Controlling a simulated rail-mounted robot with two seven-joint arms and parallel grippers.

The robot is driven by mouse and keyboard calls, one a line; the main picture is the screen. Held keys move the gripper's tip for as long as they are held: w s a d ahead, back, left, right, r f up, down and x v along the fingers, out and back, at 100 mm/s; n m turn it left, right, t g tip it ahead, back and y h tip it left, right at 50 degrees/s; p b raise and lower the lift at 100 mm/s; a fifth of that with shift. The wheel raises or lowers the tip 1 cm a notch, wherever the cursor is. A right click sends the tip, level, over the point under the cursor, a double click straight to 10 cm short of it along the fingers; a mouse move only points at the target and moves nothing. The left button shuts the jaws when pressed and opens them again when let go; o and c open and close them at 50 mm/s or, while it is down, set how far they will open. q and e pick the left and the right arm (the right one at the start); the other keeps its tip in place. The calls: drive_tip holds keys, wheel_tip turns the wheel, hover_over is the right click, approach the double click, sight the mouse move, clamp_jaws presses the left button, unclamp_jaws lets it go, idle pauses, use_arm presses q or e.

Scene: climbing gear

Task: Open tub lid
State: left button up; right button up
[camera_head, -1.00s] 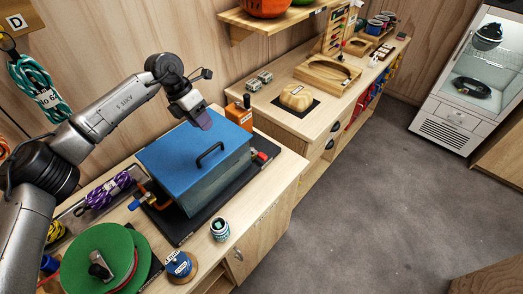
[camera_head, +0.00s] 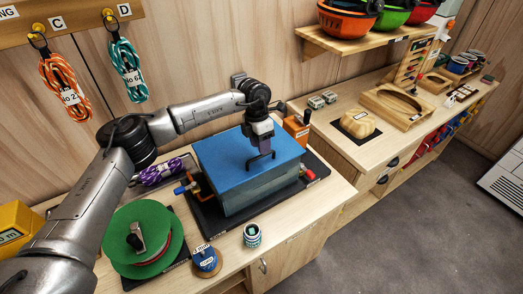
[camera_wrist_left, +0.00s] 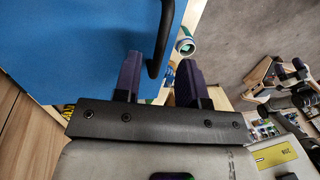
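The tub (camera_head: 262,192) has a flat blue lid (camera_head: 222,160) with a black bar handle (camera_head: 262,160) on top. The lid lies closed on the tub. My left gripper (camera_head: 262,143) points down over the lid, right at the handle. In the left wrist view, the blue lid (camera_wrist_left: 70,45) fills the upper left and the black handle (camera_wrist_left: 163,40) runs between the two purple fingers of the left gripper (camera_wrist_left: 160,78). The fingers are apart, with space on each side of the handle. My right gripper is in neither view.
The tub stands on a black mat (camera_head: 235,225) with a small clamp on each side. An orange box (camera_head: 296,127) stands behind it. A green reel (camera_head: 140,240), a blue spool (camera_head: 205,260) and a small striped roll (camera_head: 252,236) stand at the front left.

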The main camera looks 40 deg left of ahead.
use_arm(q)
drive_tip(key=shift+s+d+f, duration=0.1)
drive_tip(key=shift+d+f, duration=0.05)
drive_tip(key=shift+f, duration=0.6)
drive_tip(key=shift+d+f, duration=0.15)
drive_tip(key=shift+f, duration=0.55)
clamp_jaws()
